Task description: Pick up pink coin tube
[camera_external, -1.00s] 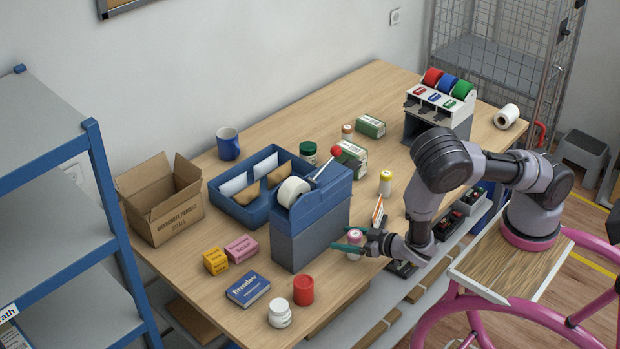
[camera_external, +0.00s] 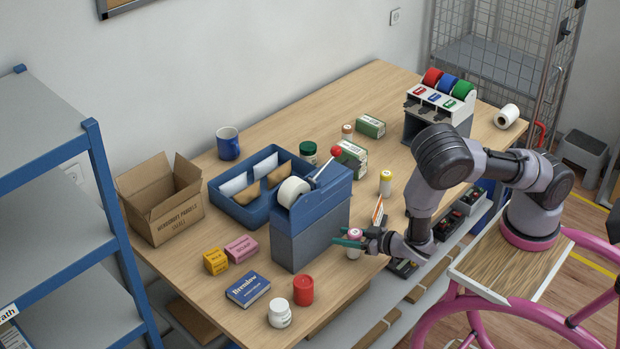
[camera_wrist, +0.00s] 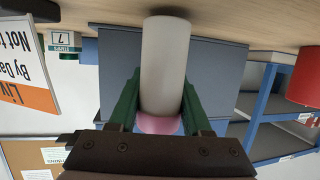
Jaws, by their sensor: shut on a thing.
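The pink coin tube (camera_external: 353,252) is a pale upright cylinder with a pink cap, near the front edge of the counter, just right of the blue and grey tape dispenser. My gripper (camera_external: 347,239) reaches in from the right with its green fingers around the tube's upper part. In the wrist view, which looks upside down, the tube (camera_wrist: 164,60) is between the two green fingers of my gripper (camera_wrist: 160,92), which are shut on it. Its pink cap is partly hidden behind the gripper body. The tube's base appears to rest on the counter.
The tape dispenser (camera_external: 308,232) stands close on the left. An orange and white sign (camera_external: 377,211) stands close behind my gripper. A red cylinder (camera_external: 303,290) and white jar (camera_external: 279,313) are at front left. A yellow-capped tube (camera_external: 386,183) stands farther back.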

